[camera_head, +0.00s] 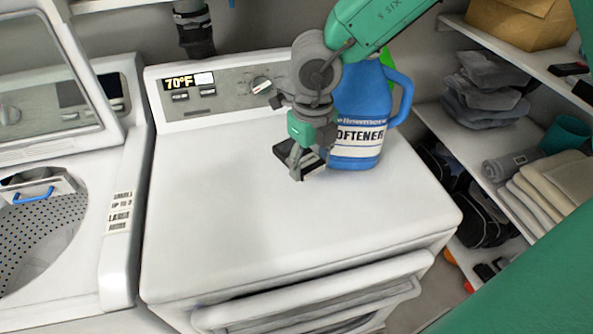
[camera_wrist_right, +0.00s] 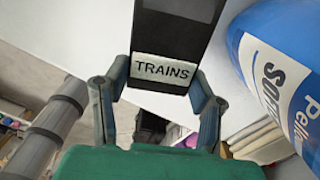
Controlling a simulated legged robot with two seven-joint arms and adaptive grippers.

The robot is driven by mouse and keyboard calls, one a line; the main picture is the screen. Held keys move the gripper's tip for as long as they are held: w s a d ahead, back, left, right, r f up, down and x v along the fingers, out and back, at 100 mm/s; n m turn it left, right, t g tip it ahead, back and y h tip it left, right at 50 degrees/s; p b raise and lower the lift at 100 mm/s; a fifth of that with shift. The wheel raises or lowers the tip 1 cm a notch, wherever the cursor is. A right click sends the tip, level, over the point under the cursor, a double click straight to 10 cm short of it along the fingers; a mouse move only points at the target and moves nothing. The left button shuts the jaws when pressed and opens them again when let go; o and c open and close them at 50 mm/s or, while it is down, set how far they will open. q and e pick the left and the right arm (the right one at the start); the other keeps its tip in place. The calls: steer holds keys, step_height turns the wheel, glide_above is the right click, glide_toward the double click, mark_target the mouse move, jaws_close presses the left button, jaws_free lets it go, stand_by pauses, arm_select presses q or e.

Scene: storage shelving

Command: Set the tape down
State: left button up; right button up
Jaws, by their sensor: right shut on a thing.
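The tape (camera_head: 284,150) is a black block with a white end label. In the right wrist view the tape (camera_wrist_right: 178,32) extends away from me, and its label reads TRAINS. My right gripper (camera_head: 301,163) is shut on the label end, with a finger on each side of it in the right wrist view (camera_wrist_right: 162,82). The tape is over the white top of the dryer (camera_head: 250,215), left of the blue softener jug (camera_head: 357,115). I cannot tell whether it touches the top. My left gripper is not in view.
The softener jug also shows close on the right in the right wrist view (camera_wrist_right: 280,70). An open washer (camera_head: 120,240) stands at left. Shelves (camera_head: 500,185) with folded cloths are at right. The dryer top's front and left are clear.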

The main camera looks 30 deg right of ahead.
mark_target(306, 195)
steer(key=f, duration=0.4)
steer(key=shift+w+a, duration=0.25)
steer(key=shift+w, duration=0.05)
steer(key=f, duration=0.3)
steer(key=shift+s+f, duration=0.2)
steer(key=shift+f, duration=0.1)
steer(key=shift+w+d+f, duration=0.1)
steer(key=shift+d, duration=0.05)
steer(key=o, duration=1.2)
